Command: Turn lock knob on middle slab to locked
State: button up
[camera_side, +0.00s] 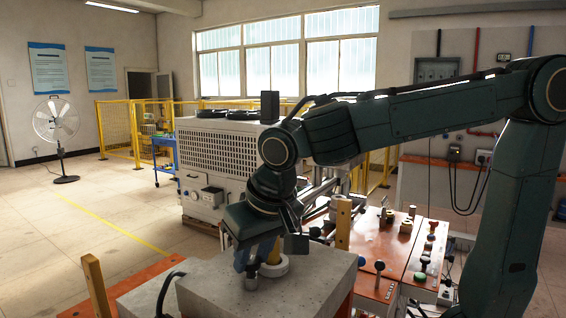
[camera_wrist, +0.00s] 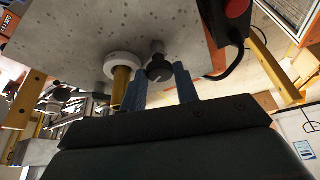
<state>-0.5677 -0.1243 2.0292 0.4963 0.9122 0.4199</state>
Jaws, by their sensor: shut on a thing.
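The middle slab (camera_side: 300,290) is a speckled grey block in the lower centre of the side view; it fills the top of the wrist view (camera_wrist: 100,30). The lock knob (camera_wrist: 158,69) is small and dark, with a grey base on the slab. My gripper (camera_wrist: 160,78) has blue fingers on both sides of the knob and is shut on it. In the side view my gripper (camera_side: 246,262) points down at the slab, and its hand hides part of the knob. I cannot tell the knob's lock position.
A white ring with a brass post (camera_side: 274,267) stands on the slab close beside my gripper; the ring also shows in the wrist view (camera_wrist: 122,65). A wooden post (camera_side: 343,222) rises behind the slab. An orange bench (camera_side: 390,245) with several knobs lies to the right.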

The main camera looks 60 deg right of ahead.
jog(key=m, duration=0.2)
jog(key=m+g+h, duration=0.1)
jog(key=m, duration=0.2)
jog(key=shift+w+a+h, duration=0.1)
jog(key=shift+a+h, duration=0.1)
jog(key=shift+h, duration=0.1)
jog(key=shift+m, duration=0.4)
jog(key=o, duration=1)
jog(key=shift+c, duration=0.2)
jog(key=shift+r, duration=0.1)
jog(key=v, duration=0.7)
jog(key=shift+a+r, duration=0.1)
